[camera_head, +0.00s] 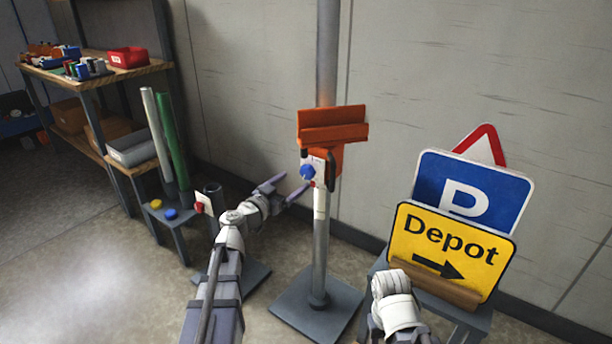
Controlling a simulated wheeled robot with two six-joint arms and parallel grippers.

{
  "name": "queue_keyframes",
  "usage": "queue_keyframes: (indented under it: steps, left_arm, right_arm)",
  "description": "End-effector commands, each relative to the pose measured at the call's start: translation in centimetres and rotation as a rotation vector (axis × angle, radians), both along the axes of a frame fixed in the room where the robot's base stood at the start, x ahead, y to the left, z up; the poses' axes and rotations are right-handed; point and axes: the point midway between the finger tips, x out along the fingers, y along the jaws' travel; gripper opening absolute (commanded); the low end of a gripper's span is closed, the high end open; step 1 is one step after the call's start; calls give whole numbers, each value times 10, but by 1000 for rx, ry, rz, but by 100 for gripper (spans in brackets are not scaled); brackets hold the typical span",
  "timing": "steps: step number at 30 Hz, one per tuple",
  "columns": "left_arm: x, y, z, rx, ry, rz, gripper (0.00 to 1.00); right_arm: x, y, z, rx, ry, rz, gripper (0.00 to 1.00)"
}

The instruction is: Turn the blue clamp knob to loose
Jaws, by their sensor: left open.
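The blue clamp knob (307,172) sits on the front of a clamp fixed to a grey upright post (320,230). A small white plate with marks lies behind the knob; the marks are too small to read. An orange bracket (332,128) is just above the clamp. My left gripper (292,187) is open, its two fingers spread, just left of and slightly below the knob. I cannot tell whether a finger touches it. My right arm shows at the bottom right, in front of the sign rack, but its gripper fingers are not visible.
A yellow Depot sign (450,249), a blue P sign (472,193) and a red-edged triangular sign (484,143) stand on a rack at right. A workbench (95,75) and a stand with tubes (172,214) are at left. The wall is close behind the post.

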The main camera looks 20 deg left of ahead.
Motion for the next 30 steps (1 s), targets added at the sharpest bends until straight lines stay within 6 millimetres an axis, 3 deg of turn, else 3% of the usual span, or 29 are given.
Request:
queue_keyframes:
  steps: [15, 24, 30]
  left_arm:
    - [65, -23, 0, -1, 2, -3, 89]
    - [69, -26, 0, -1, 1, -2, 89]
    - [69, -26, 0, -1, 1, -2, 69]
  right_arm:
    - [0, 0, 0, 0, 0, 0, 50]
    - [0, 0, 0, 0, 0, 0, 50]
    - [0, 0, 0, 0, 0, 0, 50]
